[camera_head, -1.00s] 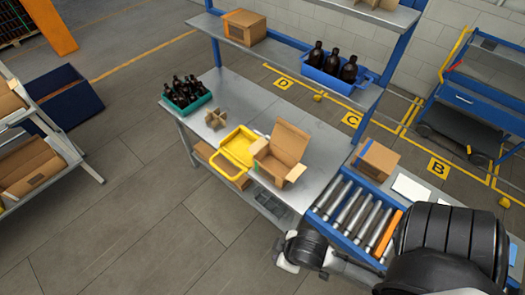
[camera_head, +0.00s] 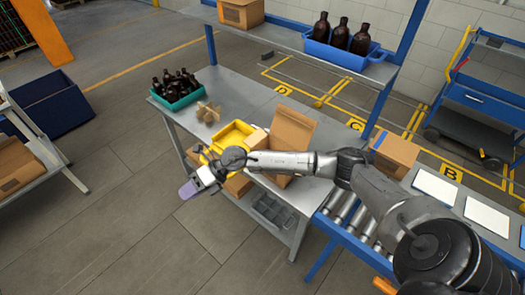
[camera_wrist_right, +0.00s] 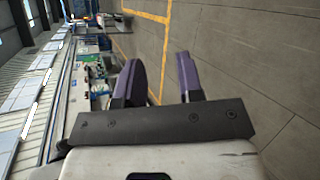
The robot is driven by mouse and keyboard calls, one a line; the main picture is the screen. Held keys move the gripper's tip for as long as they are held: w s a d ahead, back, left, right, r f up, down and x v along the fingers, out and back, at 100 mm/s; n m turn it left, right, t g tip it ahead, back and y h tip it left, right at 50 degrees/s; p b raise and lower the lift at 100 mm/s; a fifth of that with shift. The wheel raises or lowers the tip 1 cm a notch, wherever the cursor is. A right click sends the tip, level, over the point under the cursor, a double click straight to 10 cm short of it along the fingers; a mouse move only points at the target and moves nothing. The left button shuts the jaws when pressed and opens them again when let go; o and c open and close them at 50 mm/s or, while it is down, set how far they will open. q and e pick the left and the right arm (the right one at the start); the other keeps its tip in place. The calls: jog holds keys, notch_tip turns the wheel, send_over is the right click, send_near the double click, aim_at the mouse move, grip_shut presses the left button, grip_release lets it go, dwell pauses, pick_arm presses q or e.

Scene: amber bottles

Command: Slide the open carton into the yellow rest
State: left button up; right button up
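The open carton (camera_head: 291,130) is brown cardboard with a tall raised flap and stands on the grey bench. My right arm crosses in front of it and hides its lower part. The yellow rest (camera_head: 236,132) lies just left of the carton, its front side hidden by my right wrist. I cannot tell whether the two touch. My right gripper (camera_head: 190,189) is off the bench's front edge, left of the carton and apart from it. In the right wrist view its two purple fingers (camera_wrist_right: 158,82) are apart with nothing between them. My left gripper is not in view.
A teal crate of amber bottles (camera_head: 181,98) and a cardboard divider (camera_head: 207,112) stand on the bench's left part. A closed box (camera_head: 394,152) stands at right by the roller conveyor (camera_head: 345,214). The shelf above holds a blue bin of bottles (camera_head: 350,58).

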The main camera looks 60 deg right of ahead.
jog(key=d+f+n+g+h+b, duration=0.1)
jog(key=d+f+g+h+b, duration=0.2)
jog(key=d, duration=0.6)
jog(key=d+f+g+h+b, duration=0.1)
jog(key=d+f+h, duration=0.25)
jog(key=d, duration=0.65)
pick_arm(q)
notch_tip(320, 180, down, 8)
jog(key=b, duration=0.2)
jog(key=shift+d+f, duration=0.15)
pick_arm(e)
jog(key=s+d+r+g+h, duration=0.1)
jog(key=s+d+h, duration=0.1)
jog(key=d, duration=0.4)
jog(key=s+d+r+m+g+h, duration=0.1)
jog(key=s+d+h, duration=0.1)
jog(key=d, duration=0.5)
jog(key=shift+s+r+m+h, duration=0.2)
jog(key=shift+r+m+h, duration=0.15)
jog(key=shift+h, duration=0.2)
jog(key=shift+f, duration=0.1)
notch_tip(320, 180, down, 12)
jog(key=shift+b, duration=0.6)
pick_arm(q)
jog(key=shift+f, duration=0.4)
pick_arm(e)
jog(key=shift+f, duration=0.8)
jog(key=shift+c, duration=0.2)
